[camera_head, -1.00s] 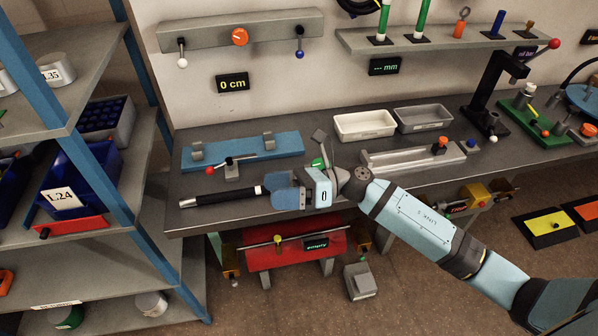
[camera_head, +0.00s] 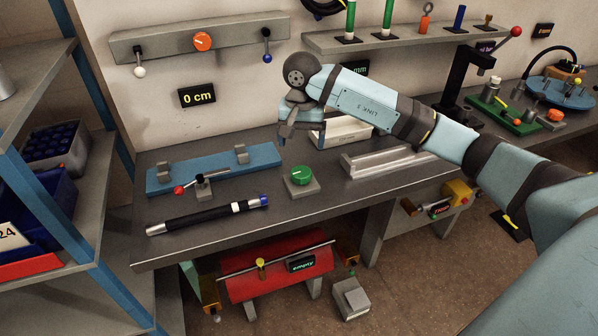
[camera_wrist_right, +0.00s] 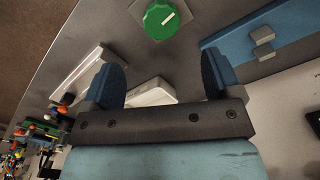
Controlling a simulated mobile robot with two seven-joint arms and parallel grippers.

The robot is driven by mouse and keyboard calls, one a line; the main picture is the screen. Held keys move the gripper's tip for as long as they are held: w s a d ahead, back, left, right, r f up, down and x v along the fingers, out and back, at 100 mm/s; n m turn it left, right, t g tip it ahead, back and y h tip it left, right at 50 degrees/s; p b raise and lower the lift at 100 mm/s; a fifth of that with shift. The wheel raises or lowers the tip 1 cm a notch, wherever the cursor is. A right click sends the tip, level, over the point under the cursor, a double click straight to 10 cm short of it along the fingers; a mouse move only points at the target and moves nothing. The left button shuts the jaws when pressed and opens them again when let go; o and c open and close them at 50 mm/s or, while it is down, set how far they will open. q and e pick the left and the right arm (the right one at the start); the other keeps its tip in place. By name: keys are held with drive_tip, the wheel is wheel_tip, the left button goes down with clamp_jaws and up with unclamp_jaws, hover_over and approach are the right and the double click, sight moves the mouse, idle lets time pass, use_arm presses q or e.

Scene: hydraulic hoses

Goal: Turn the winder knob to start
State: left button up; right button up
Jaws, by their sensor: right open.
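A green round knob (camera_head: 302,176) with a white line sits on a small grey block on the bench. An orange knob (camera_head: 202,41) is on the wall rail. I cannot tell from labels which knob belongs to the winder. My right gripper (camera_head: 288,132) is raised above the bench, behind the green knob and apart from it. In the right wrist view its two blue fingers (camera_wrist_right: 161,85) are spread, with nothing between them. My left gripper is not in view.
A black hose (camera_head: 205,213) with a blue end lies along the front of the bench. A blue fixture (camera_head: 214,169) and a red-tipped lever (camera_head: 179,190) stand behind it. A grey rail (camera_head: 390,161) lies right of the knob. Blue-framed shelving is at the left.

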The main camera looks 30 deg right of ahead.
sight(301, 173)
wheel_tip(301, 173, down, 10)
drive_tip(key=shift+f, duration=0.2)
drive_tip(key=c, duration=0.9)
